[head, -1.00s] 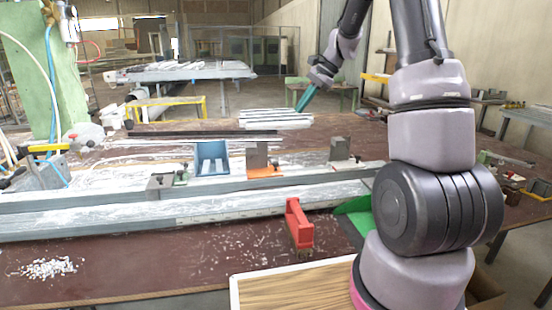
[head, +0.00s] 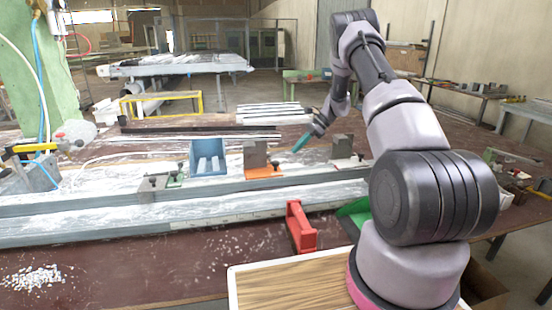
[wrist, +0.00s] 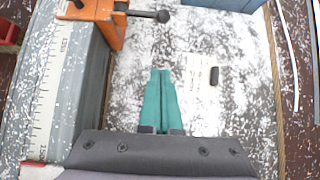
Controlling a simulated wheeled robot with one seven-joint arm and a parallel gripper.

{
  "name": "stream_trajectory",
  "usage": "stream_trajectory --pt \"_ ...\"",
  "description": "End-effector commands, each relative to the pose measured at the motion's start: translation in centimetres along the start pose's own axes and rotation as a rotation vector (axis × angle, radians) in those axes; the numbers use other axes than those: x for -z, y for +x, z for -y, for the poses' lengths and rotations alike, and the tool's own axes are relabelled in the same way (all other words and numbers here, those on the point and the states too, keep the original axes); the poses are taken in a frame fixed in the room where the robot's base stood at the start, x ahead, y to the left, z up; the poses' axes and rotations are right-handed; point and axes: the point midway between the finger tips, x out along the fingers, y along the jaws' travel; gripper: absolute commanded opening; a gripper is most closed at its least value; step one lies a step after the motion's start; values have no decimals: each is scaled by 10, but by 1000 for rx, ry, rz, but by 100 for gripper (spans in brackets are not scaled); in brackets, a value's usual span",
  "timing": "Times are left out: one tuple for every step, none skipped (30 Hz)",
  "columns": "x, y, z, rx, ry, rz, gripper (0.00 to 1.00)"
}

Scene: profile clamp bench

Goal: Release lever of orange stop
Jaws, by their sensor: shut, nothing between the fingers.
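The orange stop (head: 264,171) sits on the grey rail, with a grey block (head: 254,153) rising from it. In the wrist view, part of the orange stop (wrist: 98,14) shows at the upper left. Its lever (wrist: 140,14) sticks out to the right as a dark rod ending in a black ball knob. My gripper (wrist: 160,72) has teal fingers pressed together with nothing between them. It points towards the chip-covered bench, below the knob in the picture and apart from it. In the head view my gripper (head: 294,150) is right of the orange stop.
The grey rail (wrist: 65,100) with a scale runs left of my fingers. A red clamp-like piece (head: 301,228) stands in front. A small black piece (wrist: 214,75) lies right of my fingers.

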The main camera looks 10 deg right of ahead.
Motion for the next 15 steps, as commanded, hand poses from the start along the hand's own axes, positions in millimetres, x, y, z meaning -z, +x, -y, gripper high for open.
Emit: stream_trajectory --pt "0 0 0 0 0 0 0" --pt "0 0 0 0 0 0 0" --pt "0 0 0 0 0 0 0" --pt "0 0 0 0 0 0 0" --pt "0 0 0 0 0 0 0" --pt "0 1 0 -1 -1 0 0" --pt "0 3 0 -1 -1 0 0" --pt "0 5 0 -1 -1 0 0" --pt "0 8 0 -2 -1 0 0" --pt "0 12 0 -2 0 0 0" --pt "-1 16 -1 -2 0 1 0" --pt "0 24 -1 -4 -1 0 0" --pt "0 29 -1 -5 -1 -1 0" --pt "0 35 -1 -4 0 1 0" --pt "0 44 -1 -4 0 0 0"
